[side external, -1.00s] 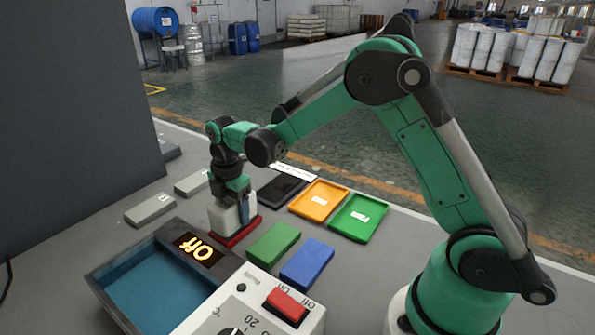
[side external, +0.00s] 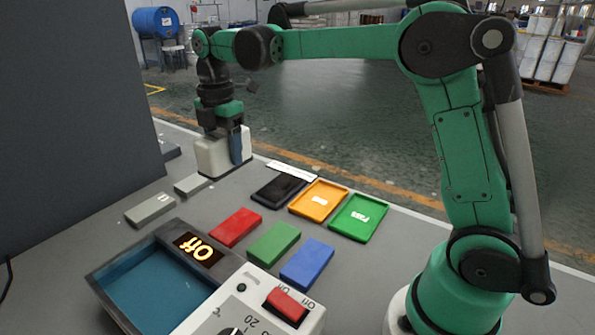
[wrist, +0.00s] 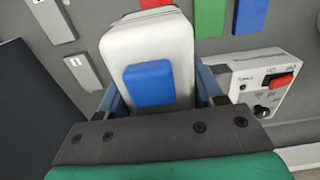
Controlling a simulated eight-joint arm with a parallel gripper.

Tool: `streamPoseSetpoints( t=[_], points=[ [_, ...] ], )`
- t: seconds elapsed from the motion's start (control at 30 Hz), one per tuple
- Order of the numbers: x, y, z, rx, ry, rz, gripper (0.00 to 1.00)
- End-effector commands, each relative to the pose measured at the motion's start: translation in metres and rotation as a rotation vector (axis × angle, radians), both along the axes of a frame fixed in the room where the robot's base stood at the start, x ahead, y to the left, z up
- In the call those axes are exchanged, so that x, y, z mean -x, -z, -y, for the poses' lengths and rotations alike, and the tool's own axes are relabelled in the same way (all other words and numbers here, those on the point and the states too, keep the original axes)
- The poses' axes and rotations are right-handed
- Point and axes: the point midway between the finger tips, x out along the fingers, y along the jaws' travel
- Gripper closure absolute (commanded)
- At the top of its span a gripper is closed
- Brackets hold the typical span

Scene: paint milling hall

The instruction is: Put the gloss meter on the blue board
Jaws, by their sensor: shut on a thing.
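The blue board (side external: 307,264) lies flat and bare on the table, to the right of and nearer than the meter. It also shows at the top right of the wrist view (wrist: 250,16).
A red board (side external: 235,227) and a green board (side external: 273,243) lie bare beside the blue one. Black (side external: 278,189), orange (side external: 318,211) and green (side external: 357,228) trays are behind. A blue-lined basin (side external: 150,290) and a control box with a red switch (side external: 287,305) stand in front.

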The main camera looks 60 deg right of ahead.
Motion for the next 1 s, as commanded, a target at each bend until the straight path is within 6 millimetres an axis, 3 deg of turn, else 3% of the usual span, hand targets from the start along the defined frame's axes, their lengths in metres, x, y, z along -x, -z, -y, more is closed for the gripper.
streamPoseSetpoints(
  t=[0.2, 0.43, 0.57, 0.8, 1.0],
  points=[
    [0.0, -0.043, 0.0, 0.0, 0.0, 0.0, 1.0],
    [0.001, -0.063, 0.0, 0.0, 0.0, 0.0, 1.0],
    [0.012, -0.072, 0.001, 0.0, 0.0, 0.0, 1.0],
    [0.066, -0.086, 0.005, 0.0, 0.001, 0.0, 1.0],
    [0.118, -0.084, 0.007, 0.0, 0.001, 0.0, 1.0]
  ],
)
